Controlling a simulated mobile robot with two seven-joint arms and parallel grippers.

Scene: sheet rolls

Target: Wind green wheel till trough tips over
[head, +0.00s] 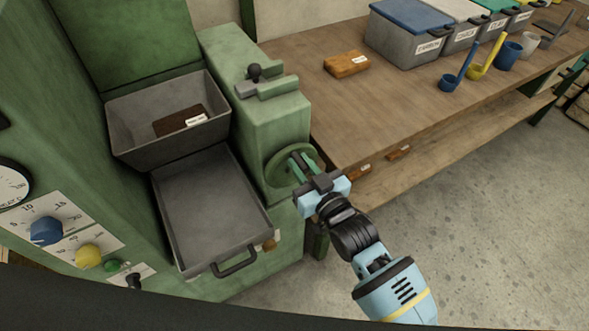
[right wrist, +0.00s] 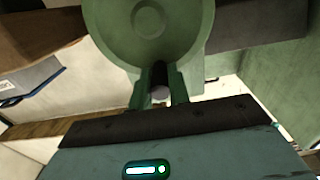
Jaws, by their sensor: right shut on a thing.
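The green wheel (head: 280,170) is on the side of the green machine, facing the bench. It fills the upper middle of the right wrist view (right wrist: 150,40). My right gripper (head: 299,163) is at the wheel, its fingers shut on the dark handle (right wrist: 158,75) that sticks out near the rim. The grey trough (head: 125,128) sits in the machine, open side up. A dark brown block with a white label (head: 178,121) lies in it. My left gripper is not in view.
A grey tray with a handle (head: 205,200) is below the trough. A panel with a blue knob (head: 46,231) and a yellow knob (head: 88,255) is at left. The wooden bench (head: 400,105) bears a brown block (head: 346,64), lidded bins (head: 405,45) and ladles. Floor at right is clear.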

